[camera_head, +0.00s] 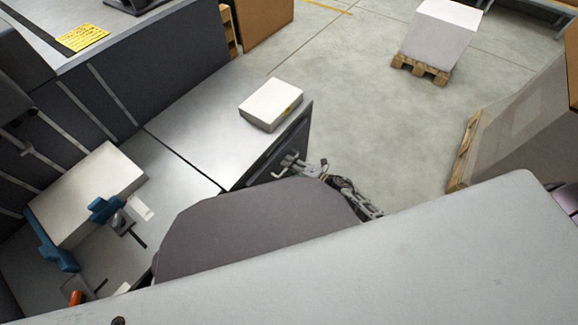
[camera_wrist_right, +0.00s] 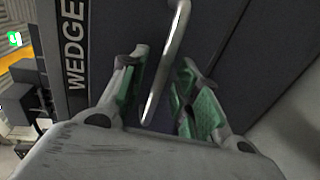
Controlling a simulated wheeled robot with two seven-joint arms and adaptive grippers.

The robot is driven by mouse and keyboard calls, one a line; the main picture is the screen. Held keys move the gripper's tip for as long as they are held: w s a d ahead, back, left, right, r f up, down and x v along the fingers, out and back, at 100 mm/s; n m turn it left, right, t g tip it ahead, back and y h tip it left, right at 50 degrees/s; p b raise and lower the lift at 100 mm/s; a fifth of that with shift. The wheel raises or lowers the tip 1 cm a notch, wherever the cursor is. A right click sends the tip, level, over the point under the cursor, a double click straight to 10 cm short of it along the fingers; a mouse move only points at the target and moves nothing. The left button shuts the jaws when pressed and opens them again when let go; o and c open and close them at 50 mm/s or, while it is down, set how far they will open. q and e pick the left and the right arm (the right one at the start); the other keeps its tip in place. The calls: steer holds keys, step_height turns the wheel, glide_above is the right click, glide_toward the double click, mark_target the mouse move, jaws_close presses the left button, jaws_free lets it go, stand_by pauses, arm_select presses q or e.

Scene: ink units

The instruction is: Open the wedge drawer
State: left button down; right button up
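The wedge drawer (camera_wrist_right: 225,40) has a dark front with a white-on-dark "WEDGE" label (camera_wrist_right: 75,45), seen in the right wrist view. Its light metal bar handle (camera_wrist_right: 178,32) runs at a slant between the fingers of my right gripper (camera_wrist_right: 163,62). The green-padded fingers are apart, one on each side of the handle, with gaps visible. In the head view my right gripper (camera_head: 298,168) is at the dark front of the grey cabinet, partly hidden by my arm. The drawer looks closed, though its edges are hard to see. My left gripper is not in view.
A white box (camera_head: 271,104) lies on the cabinet top (camera_head: 205,125). At left, a pale block (camera_head: 88,192) sits by blue clamps (camera_head: 104,209). A carton on a pallet (camera_head: 440,35) stands on the open floor (camera_head: 350,100); another loaded pallet (camera_head: 465,150) is at right.

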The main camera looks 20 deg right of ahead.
steer(key=shift+w+a+f, duration=0.1)
steer(key=shift+w+a, duration=0.15)
steer(key=shift+w, duration=0.05)
steer(key=shift+c, duration=0.5)
jaws_close()
